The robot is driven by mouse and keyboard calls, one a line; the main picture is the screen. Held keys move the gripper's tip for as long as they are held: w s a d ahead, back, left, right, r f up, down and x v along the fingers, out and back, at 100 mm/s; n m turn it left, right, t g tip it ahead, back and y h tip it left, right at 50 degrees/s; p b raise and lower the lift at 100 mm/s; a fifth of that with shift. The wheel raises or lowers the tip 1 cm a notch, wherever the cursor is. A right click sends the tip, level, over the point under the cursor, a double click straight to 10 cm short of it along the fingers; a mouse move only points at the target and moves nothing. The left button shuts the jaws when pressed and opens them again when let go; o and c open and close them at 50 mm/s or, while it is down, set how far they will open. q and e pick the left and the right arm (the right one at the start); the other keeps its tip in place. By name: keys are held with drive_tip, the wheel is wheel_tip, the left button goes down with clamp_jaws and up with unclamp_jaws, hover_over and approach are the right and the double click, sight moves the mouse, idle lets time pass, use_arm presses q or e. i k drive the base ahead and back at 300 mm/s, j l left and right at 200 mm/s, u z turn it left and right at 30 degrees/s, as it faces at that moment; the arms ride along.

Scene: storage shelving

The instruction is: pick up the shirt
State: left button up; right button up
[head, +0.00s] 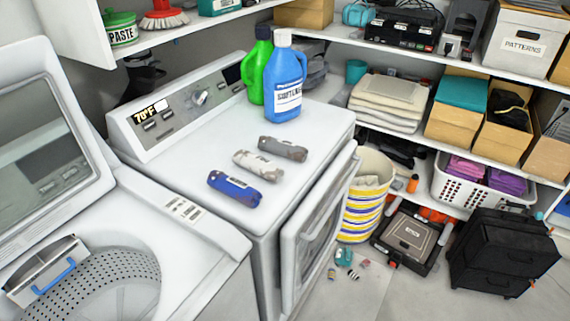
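Three rolled bundles that look like cloth lie in a slanted row on the white dryer top. One is blue (235,189) at the near left, one is light and dark patterned (258,165) in the middle, and one is grey (283,148) at the far right. They lie apart from each other. I cannot tell which of them is the shirt. Neither of my grippers is in view.
A blue bottle (284,80) and a green bottle (256,70) stand behind the bundles on the dryer (300,200), whose front door (320,235) stands ajar. An open washer (190,250) is at left. A striped basket (360,215) and small items (345,258) are on the floor.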

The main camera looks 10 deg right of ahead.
sight(265, 169)
drive_tip(key=l+u, duration=0.15)
drive_tip(key=u, duration=0.2)
drive_tip(key=i+l+u, duration=0.1)
drive_tip(key=u, duration=0.25)
drive_tip(key=l+u, duration=0.45)
drive_tip(key=l, duration=2.35)
